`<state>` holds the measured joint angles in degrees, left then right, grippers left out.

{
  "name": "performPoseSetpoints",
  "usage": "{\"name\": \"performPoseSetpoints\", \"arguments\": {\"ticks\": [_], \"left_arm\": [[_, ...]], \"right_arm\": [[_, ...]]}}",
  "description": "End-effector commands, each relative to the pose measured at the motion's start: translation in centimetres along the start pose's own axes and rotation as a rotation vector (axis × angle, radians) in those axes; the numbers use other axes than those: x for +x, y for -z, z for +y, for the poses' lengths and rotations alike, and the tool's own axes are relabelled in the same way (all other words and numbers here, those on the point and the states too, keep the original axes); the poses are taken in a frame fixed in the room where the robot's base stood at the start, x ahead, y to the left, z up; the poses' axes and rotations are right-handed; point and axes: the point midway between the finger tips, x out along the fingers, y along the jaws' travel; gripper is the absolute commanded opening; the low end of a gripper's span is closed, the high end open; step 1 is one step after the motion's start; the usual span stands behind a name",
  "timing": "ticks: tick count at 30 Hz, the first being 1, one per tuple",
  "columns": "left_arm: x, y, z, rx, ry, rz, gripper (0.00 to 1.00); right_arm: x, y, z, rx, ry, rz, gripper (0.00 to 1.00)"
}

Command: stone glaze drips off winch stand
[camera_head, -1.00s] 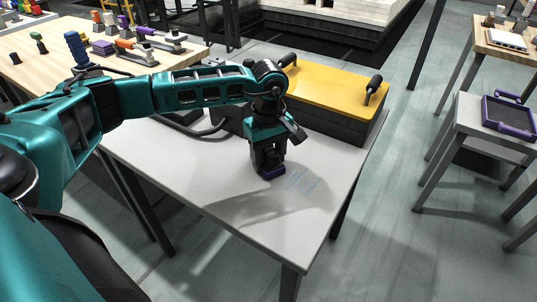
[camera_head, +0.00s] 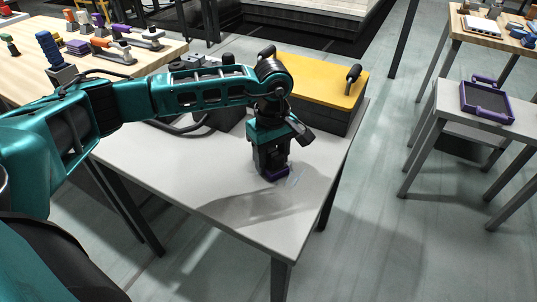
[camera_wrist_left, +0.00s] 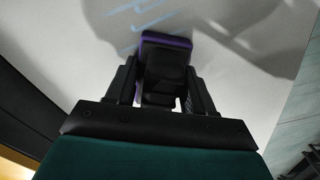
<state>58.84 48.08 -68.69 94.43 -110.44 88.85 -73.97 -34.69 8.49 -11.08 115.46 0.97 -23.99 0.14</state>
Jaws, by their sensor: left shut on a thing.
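My left gripper (camera_head: 270,163) points down over the grey stand top (camera_head: 190,180) and is shut on a dark block with a purple base, the stone (camera_head: 275,174). In the left wrist view the gripper (camera_wrist_left: 161,88) has its fingers on both sides of the stone's black grip, above the purple-edged base (camera_wrist_left: 167,40). The stone appears to rest on the top; exact contact is hard to tell. Pale blue glaze drips (camera_head: 293,181) lie just right of the stone. In the left wrist view blue streaks (camera_wrist_left: 145,18) lie beyond and beside it. The stone may hide some.
A dark box with a yellow lid (camera_head: 325,83) and black handles stands at the stand's back. A black cable (camera_head: 180,126) lies left of it. A wooden table (camera_head: 40,65) with several tools is at left. A purple-framed tray (camera_head: 487,102) sits on a table at right.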

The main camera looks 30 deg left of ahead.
Motion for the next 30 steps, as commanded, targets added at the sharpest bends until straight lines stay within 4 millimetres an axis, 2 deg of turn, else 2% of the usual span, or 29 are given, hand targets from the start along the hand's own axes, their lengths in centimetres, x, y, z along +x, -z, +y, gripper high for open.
{"name": "performPoseSetpoints", "arguments": {"ticks": [11, 30], "left_arm": [[0.0, 0.0, 0.1, 0.000, -0.002, 0.000, 0.20], [0.0, -4.2, 2.5, -0.001, -0.001, 0.001, 0.20]], "right_arm": [[0.0, -0.1, 0.1, -0.005, 0.000, -0.001, 0.43], [0.3, -0.3, -0.1, 0.005, 0.000, 0.001, 0.43]]}}
